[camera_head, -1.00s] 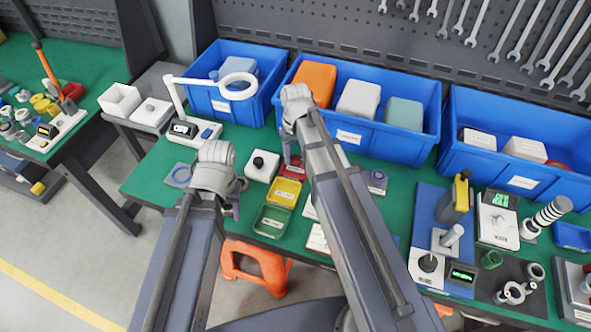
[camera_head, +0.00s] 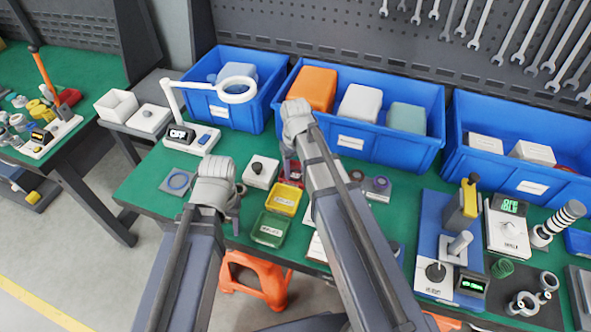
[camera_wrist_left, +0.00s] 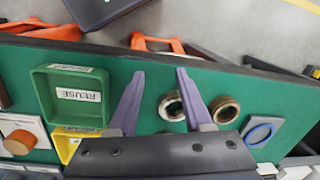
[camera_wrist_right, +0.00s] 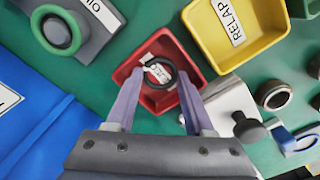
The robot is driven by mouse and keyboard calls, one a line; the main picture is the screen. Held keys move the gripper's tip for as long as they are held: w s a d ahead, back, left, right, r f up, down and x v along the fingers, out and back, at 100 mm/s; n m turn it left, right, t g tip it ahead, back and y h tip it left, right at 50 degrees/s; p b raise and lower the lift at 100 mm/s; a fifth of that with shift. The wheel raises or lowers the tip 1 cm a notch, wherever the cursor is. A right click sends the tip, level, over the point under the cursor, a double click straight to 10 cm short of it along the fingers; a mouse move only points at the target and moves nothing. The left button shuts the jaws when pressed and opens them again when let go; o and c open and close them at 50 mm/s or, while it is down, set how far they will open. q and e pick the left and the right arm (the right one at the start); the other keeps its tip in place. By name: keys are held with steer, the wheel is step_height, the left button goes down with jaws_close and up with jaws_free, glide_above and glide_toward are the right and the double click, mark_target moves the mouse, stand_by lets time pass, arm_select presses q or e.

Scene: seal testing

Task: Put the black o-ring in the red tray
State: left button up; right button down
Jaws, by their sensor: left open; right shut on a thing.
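The black o-ring (camera_wrist_right: 174,72) is between the fingertips of my right gripper (camera_wrist_right: 161,74), which is shut on it. In the right wrist view the ring overlaps the red tray (camera_wrist_right: 150,103), with a white label showing through it. I cannot tell the exact height of the ring over the tray. In the head view my right gripper (camera_head: 292,168) is at the red tray (camera_head: 297,163), partly hidden by my arm. My left gripper (camera_wrist_left: 157,73) is open and empty, above the green mat beside two metal rings (camera_wrist_left: 172,107).
A yellow tray (camera_head: 286,199) and a green tray (camera_head: 270,229) stand in front of the red one. A white block with a black knob (camera_head: 260,172) is to the left. Blue bins (camera_head: 360,141) line the back. A blue ring (camera_head: 178,181) lies on a grey plate.

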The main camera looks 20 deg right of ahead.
steer(key=shift+c, duration=1.4)
jaws_free()
step_height(320, 180, up, 12)
steer(key=p, duration=1.3)
arm_select(q)
step_height(320, 180, up, 12)
steer(key=shift+r, duration=0.15)
arm_select(e)
steer(key=s+a+n+h, duration=0.1)
steer(key=s+a, duration=0.9)
steer(key=s, duration=0.4)
steer(key=shift+s+a+r+n, duration=0.15)
steer(key=shift+a+r+n, duration=0.05)
steer(key=shift+a+n, duration=0.1)
